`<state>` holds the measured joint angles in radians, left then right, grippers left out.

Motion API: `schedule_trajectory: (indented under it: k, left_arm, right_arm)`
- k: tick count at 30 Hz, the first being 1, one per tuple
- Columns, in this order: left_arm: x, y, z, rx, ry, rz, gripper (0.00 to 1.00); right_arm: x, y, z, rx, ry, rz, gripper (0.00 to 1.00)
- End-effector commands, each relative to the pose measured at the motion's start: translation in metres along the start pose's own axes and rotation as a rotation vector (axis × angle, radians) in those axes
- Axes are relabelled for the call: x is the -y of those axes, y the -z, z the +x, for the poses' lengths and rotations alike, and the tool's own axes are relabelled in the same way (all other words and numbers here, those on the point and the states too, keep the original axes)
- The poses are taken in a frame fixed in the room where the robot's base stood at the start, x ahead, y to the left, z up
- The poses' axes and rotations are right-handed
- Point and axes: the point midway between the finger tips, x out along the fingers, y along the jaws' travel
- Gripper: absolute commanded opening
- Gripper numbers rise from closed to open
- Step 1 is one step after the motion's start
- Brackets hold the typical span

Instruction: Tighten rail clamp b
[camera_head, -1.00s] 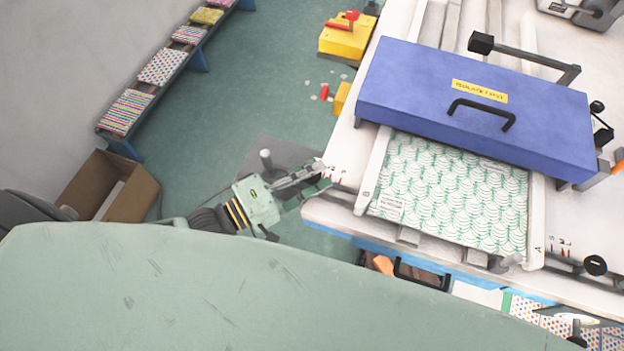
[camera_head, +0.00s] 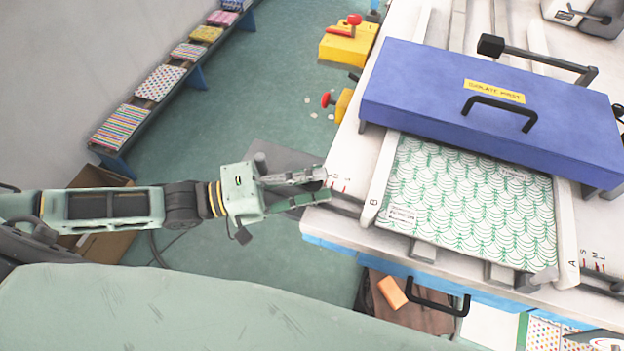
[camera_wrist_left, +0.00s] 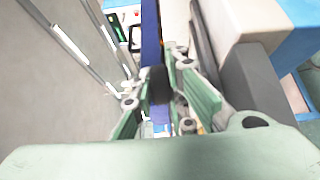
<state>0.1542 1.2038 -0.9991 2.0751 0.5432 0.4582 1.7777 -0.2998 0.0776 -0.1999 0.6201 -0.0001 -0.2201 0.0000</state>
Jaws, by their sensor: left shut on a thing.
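Rail B (camera_head: 379,190) is the white side rail marked "B" along the left of the green-and-white patterned panel (camera_head: 470,200). My left gripper (camera_head: 324,186) is at the table's left edge, level with the near end of rail B. A dark grey bar (camera_head: 346,203) runs from near its fingertips toward the rail. In the left wrist view, the fingers (camera_wrist_left: 172,92) are shut on a small dark piece (camera_wrist_left: 160,84), which seems to be the handle of clamp B. The fingers hide most of it, so I cannot tell how tight it is. My right gripper is not in view.
A blue cover (camera_head: 480,110) with a black handle lies over the far part of the panel. Rail A (camera_head: 567,235) is at the right. Yellow boxes with red knobs (camera_head: 348,45) stand beyond the table's left edge. The green floor (camera_head: 240,100) left of the table is mostly clear.

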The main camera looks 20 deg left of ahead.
Motion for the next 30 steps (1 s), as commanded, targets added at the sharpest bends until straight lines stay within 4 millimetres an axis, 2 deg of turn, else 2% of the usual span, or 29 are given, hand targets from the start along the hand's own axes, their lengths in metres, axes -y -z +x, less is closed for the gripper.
schedule_trajectory:
  k: [1,9,10,15,30]
  left_arm:
    - [-0.0046,0.0005,0.001,0.002,-0.01,0.003,0.0]
    - [-0.0052,0.0008,0.0011,0.001,-0.011,0.004,0.0]
    - [-0.0052,0.0008,0.0011,0.001,-0.011,0.004,0.16]
    - [-0.0039,0.0008,0.0009,0.0,-0.008,0.003,0.3]
    - [-0.0004,0.0004,-0.0038,-0.001,0.0,0.001,0.3]
  right_arm:
    - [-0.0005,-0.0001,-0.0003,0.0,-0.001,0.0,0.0]
    - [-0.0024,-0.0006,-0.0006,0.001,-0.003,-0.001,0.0]
    - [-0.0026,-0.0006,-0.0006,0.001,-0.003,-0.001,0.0]
    - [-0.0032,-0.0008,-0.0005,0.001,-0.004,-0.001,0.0]
    - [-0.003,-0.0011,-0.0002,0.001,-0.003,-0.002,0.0]
